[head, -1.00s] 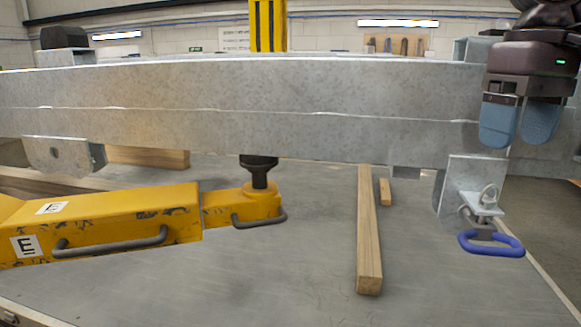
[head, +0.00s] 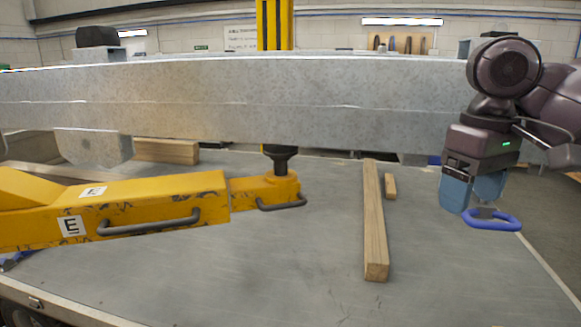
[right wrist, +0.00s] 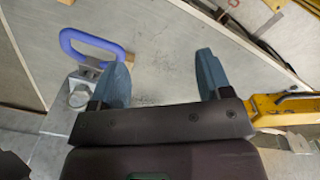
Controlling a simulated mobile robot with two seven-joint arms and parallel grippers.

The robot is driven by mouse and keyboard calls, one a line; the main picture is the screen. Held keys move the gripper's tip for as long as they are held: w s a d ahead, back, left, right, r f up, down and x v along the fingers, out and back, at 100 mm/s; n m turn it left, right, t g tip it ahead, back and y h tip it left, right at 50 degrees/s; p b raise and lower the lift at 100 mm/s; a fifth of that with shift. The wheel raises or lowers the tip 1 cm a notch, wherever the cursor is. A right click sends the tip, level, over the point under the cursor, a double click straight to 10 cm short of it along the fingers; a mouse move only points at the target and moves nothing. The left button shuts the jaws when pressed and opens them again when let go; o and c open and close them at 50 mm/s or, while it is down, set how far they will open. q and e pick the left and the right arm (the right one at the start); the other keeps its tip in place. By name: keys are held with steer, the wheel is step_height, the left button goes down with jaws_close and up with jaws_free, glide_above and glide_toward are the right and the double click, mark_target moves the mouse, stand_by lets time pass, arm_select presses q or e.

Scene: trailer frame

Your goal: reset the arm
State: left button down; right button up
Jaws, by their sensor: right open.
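My right gripper (head: 472,204) is in front of the right part of the grey steel beam (head: 250,95), fingers pointing down. Its two blue fingers are apart with nothing between them; the right wrist view shows the same open gap (right wrist: 162,58). A blue loop handle (head: 492,225) sits close beside the fingertips at the lower right. In the right wrist view the loop (right wrist: 66,44) is beside the left finger, outside the gap; I cannot tell whether they touch. Its metal bracket is mostly hidden behind the gripper in the head view. My left gripper is not in view.
A yellow jack (head: 150,208) with dark handles reaches under the beam from the left. A long wooden bar (head: 374,225) and a short wood piece (head: 390,186) lie on the grey deck (head: 300,255). The deck between jack and bar is clear.

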steer(key=s+a+f+t+y, duration=0.1)
steer(key=s+a+f, duration=0.1)
steer(key=f, duration=0.8)
steer(key=s+a+f+n+y, duration=0.1)
steer(key=s+a+f, duration=0.15)
steer(key=f, duration=0.75)
steer(key=s+a+f+t+y, duration=0.1)
steer(key=s+a+f, duration=0.15)
steer(key=f, duration=0.75)
steer(key=s+d+f+m+t+h, duration=0.1)
steer(key=s+d+f+m+h, duration=0.15)
steer(key=s+d+f, duration=0.4)
steer(key=s+d+f+m+t+h, duration=0.1)
steer(key=s+d+f+m, duration=0.25)
steer(key=s, duration=0.55)
arm_select(q)
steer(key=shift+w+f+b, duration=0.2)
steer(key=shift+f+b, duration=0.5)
steer(key=shift+b, duration=0.55)
arm_select(e)
steer(key=w+f+t, duration=0.3)
steer(key=f, duration=0.4)
steer(key=w+f+n+t, duration=0.1)
steer(key=w+f+t, duration=0.2)
steer(key=f, duration=0.3)
steer(key=shift+w+a+f+t, duration=0.3)
steer(key=shift+w+f+t, duration=0.1)
steer(key=shift+t, duration=0.3)
